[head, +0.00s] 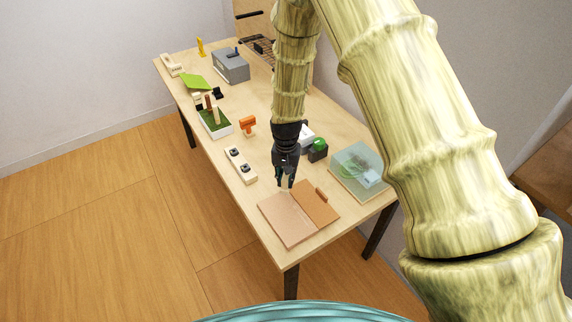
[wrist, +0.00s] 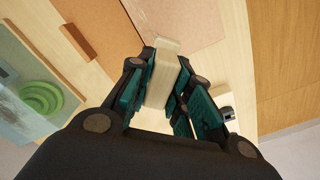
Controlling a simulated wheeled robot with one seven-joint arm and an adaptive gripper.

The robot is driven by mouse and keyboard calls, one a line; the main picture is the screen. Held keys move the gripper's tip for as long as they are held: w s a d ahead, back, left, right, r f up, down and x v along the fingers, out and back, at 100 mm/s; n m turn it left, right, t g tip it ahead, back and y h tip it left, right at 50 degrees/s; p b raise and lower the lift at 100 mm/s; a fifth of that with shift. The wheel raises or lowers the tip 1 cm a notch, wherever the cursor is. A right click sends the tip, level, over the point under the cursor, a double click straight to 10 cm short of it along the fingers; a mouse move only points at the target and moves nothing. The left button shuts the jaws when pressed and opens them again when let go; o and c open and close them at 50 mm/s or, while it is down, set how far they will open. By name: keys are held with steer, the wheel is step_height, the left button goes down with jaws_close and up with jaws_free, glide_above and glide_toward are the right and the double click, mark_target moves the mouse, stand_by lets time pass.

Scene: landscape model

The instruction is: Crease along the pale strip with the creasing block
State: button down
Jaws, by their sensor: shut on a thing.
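My gripper (head: 285,184) is above the back edge of a two-tone folding sheet near the table's front end. In the wrist view, my gripper (wrist: 163,92) is shut on the pale wooden creasing block (wrist: 163,70), which sticks out beyond the fingertips. The sheet has a light pinkish half (head: 284,220) and a darker brown half (head: 313,208); they also show in the wrist view as the light half (wrist: 190,18) and the brown half (wrist: 110,22). I cannot clearly make out the pale strip at their join. I cannot tell whether the block touches the sheet.
A clear box with green contents (head: 358,172) is at the right. A pale box with two dark knobs (head: 240,166) is left of my gripper. An orange stand (head: 248,124) is farther back.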

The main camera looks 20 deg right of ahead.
steer(key=shift+w+r+p, duration=0.25)
steer(key=shift+r+p, duration=0.15)
steer(key=shift+r, duration=0.4)
steer(key=shift+s+r+p, duration=0.2)
steer(key=shift+r+p, duration=0.5)
steer(key=shift+r, duration=0.55)
steer(key=shift+w+f, duration=0.1)
